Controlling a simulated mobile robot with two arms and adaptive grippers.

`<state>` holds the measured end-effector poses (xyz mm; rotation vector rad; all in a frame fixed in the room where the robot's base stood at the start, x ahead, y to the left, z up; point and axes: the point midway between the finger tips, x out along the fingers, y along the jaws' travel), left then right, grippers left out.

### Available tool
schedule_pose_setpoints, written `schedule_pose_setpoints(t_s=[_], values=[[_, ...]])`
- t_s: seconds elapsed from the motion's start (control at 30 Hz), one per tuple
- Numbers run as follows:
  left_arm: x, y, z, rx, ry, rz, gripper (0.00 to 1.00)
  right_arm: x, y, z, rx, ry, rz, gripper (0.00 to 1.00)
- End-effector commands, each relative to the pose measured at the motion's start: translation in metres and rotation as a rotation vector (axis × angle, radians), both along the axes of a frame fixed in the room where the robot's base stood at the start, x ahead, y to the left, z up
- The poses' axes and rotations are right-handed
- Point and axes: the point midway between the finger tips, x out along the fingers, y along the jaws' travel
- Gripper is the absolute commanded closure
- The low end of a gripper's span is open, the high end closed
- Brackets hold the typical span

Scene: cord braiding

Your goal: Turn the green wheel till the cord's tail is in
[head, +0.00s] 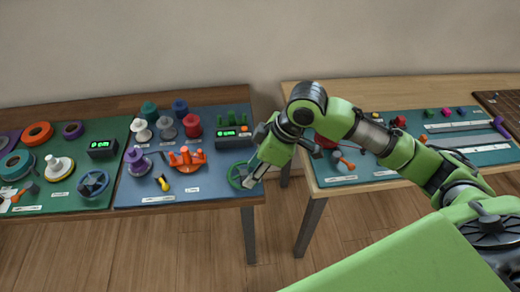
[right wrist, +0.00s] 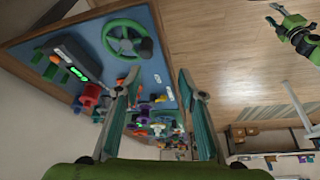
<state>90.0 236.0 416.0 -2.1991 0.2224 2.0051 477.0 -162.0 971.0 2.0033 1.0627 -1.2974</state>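The green wheel (head: 236,177) lies at the right front corner of the blue board, partly behind my right gripper (head: 251,181). In the right wrist view the green wheel (right wrist: 128,40) shows whole, with a dark knob on its rim. My right gripper (right wrist: 160,74) is open there, its two fingers apart with nothing held between them. The wheel is beyond the fingertips, up and left, apart from them. I cannot make out the cord's tail.
A black box with a green display (head: 228,134) stands behind the wheel. An orange crown-like piece (head: 186,158) and a yellow-handled tool (head: 163,184) are to its left. A gap separates this table from the right table (head: 315,190).

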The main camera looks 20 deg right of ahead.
Motion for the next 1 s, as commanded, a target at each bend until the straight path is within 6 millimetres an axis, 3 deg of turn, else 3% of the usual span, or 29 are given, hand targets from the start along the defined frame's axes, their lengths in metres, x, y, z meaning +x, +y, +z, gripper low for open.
schedule_pose_setpoints(t_s=[0.03, 0.2, 0.37, 1.0], values=[[0.0, 0.001, 0.0, 0.001, 0.0, 0.0, 0.6, 0.006, -0.011, 0.012, -0.014, -0.001, -0.002, 0.63], [0.0, 0.001, 0.0, 0.001, 0.0, 0.0, 0.6, 0.012, -0.027, 0.031, -0.017, 0.018, -0.004, 0.63], [0.001, 0.001, 0.001, 0.001, 0.0, 0.001, 0.6, 0.014, -0.028, 0.028, -0.014, 0.026, -0.005, 0.63], [0.0, -0.001, 0.015, -0.001, -0.001, 0.003, 0.6, 0.037, 0.009, -0.074, -0.013, 0.025, -0.005, 0.63]])
